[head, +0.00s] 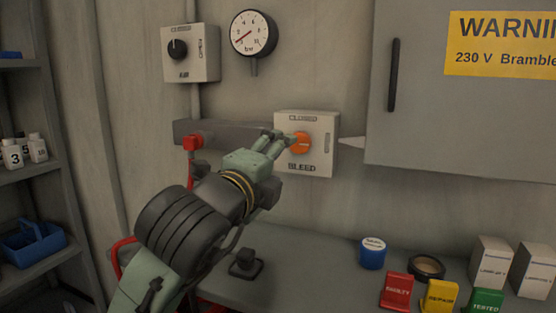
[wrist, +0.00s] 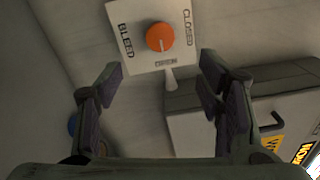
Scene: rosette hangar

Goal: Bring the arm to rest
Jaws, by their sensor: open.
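My gripper (head: 275,140) is in front of the bleed box on the wall, with its fingers near the box's left side in the head view. In the wrist view, my gripper (wrist: 158,82) is open, with nothing between its fingers. The orange bleed knob (head: 301,144) sits on the white box (head: 316,163) marked CLOSED and BLEED. In the wrist view the orange knob (wrist: 160,37) lies beyond the fingertips, apart from them, its pale mark pointing toward the OPEN label. My arm reaches up from the lower left in the head view.
A bench (head: 300,250) below holds a blue tin (head: 372,253), red, yellow and green markers, and white boxes (head: 492,262). A grey cabinet (head: 420,120) juts out at right. A gauge (head: 253,34) and black-knobbed box (head: 205,66) are above. Shelves (head: 35,170) stand at left.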

